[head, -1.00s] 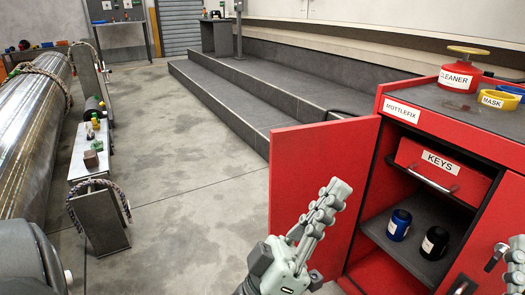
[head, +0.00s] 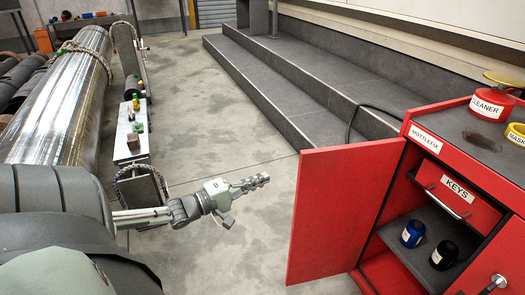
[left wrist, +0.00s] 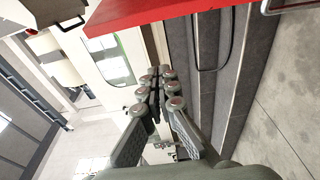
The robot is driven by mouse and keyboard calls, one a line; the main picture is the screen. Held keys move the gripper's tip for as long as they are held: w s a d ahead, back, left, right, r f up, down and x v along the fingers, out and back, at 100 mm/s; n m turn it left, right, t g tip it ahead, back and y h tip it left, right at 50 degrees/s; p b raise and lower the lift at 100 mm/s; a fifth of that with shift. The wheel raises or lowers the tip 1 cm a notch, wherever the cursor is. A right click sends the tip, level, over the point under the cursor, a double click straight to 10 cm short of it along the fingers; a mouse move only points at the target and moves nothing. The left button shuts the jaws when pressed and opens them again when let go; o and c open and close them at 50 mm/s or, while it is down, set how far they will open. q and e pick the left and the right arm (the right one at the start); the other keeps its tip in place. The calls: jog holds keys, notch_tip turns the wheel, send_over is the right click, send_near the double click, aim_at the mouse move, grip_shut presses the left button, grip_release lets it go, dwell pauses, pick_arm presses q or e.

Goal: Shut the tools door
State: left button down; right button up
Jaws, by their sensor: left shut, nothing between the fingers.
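The red cabinet (head: 395,270) stands at the right with its left door (head: 335,215) swung wide open toward me. No tools label is readable on that door. My left gripper (head: 262,181) is shut and empty, left of the door's free edge and apart from it in the head view. In the left wrist view the left gripper's fingers (left wrist: 160,85) are together, and a red panel (left wrist: 150,14) crosses the top. My right gripper is not in view.
Inside the cabinet are a KEYS drawer (head: 455,195), a blue can (head: 413,234) and a black can (head: 443,256). A red CLEANER can (head: 490,104) stands on top. Grey steps (head: 300,95) rise behind. A metal barrel (head: 65,110) lies at left.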

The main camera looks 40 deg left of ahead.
pick_arm(q)
jog(key=w+d, duration=0.5)
jog(key=w, duration=0.1)
jog(key=shift+d, duration=0.25)
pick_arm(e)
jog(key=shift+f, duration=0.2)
pick_arm(q)
jog(key=shift+d, duration=0.15)
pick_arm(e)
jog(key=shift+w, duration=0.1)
